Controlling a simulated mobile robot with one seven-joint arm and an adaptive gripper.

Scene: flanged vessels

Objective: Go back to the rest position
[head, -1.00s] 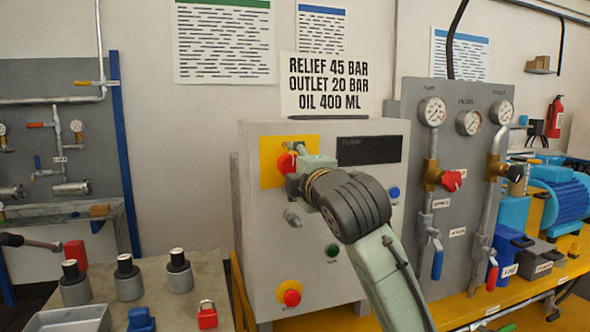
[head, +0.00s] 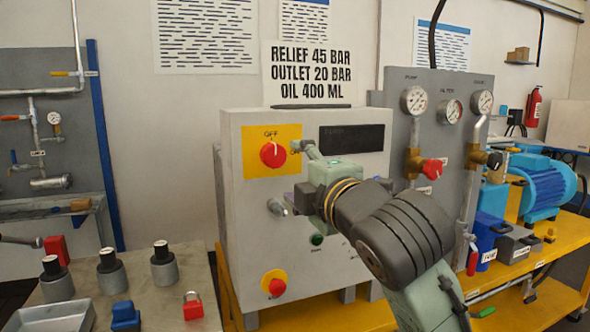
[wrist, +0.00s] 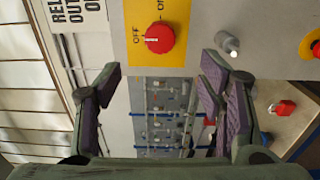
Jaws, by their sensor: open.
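My gripper (head: 290,178) is in front of the grey control cabinet (head: 237,240), its fingers spread and nothing between them. In the wrist view my gripper (wrist: 160,88) also shows open and empty. The red rotary switch (head: 272,155) on its yellow plate is to the upper left of the fingers and apart from them. In the wrist view the switch (wrist: 160,38) lies beyond the gap between the fingers, near the top. Its white mark seems to point toward OFF. My wrist hides part of the cabinet's right side.
A grey lever-like knob (head: 278,207) sticks out close to my lower finger. A red stop button (head: 274,284) is lower down. The gauge panel (head: 450,148) with valves stands right of my arm. A bench (head: 205,290) with dark-topped cylinders and a red padlock (head: 193,306) is left.

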